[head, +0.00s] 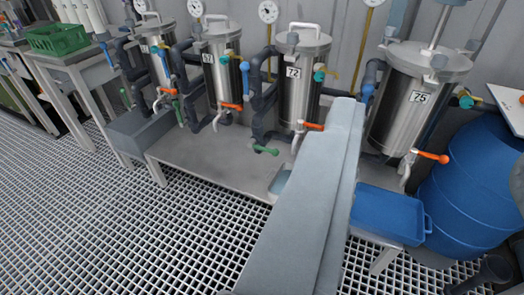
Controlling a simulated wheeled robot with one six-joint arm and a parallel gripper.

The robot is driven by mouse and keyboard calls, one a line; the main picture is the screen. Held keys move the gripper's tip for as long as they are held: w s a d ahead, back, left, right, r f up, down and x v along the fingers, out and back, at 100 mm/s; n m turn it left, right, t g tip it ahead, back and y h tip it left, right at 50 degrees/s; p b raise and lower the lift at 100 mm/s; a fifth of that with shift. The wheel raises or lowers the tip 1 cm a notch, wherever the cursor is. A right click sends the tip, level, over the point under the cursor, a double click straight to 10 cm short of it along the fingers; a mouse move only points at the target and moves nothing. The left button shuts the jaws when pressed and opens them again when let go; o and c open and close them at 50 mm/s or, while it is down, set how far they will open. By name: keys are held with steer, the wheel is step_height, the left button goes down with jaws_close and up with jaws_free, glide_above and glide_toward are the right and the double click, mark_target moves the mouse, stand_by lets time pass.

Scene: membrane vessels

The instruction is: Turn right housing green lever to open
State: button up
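The right housing (400,112) is a steel vessel marked 75, upright at the right of the row. An orange lever (432,157) sticks out to the right from its lower outlet. A teal-green fitting (465,100) sits at its right side. No long green lever shows on this housing; its lower left is hidden behind a large grey beam. A green lever (265,150) shows low at the left of the neighbouring housing (297,92), marked 72, lying roughly level. My gripper is not visible in this view.
The grey beam (310,215) blocks the lower middle. A steel bench (205,155) stands under the housings. A blue tray (388,213) and blue barrel (475,190) are at the right. A green crate (58,40) is at far left. The grating floor (110,215) is clear.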

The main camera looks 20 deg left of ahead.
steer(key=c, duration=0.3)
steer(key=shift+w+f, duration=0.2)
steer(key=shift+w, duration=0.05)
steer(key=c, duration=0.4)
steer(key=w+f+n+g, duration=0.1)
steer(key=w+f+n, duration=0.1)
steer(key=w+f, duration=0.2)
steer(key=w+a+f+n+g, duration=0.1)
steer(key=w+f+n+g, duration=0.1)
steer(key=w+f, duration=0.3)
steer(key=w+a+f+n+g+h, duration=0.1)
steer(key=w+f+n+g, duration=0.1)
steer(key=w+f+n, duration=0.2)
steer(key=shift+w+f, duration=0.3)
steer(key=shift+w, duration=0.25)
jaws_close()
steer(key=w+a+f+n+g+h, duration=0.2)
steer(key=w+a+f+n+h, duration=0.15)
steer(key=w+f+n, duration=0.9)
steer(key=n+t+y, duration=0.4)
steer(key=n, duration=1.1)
glide_toward(263, 149)
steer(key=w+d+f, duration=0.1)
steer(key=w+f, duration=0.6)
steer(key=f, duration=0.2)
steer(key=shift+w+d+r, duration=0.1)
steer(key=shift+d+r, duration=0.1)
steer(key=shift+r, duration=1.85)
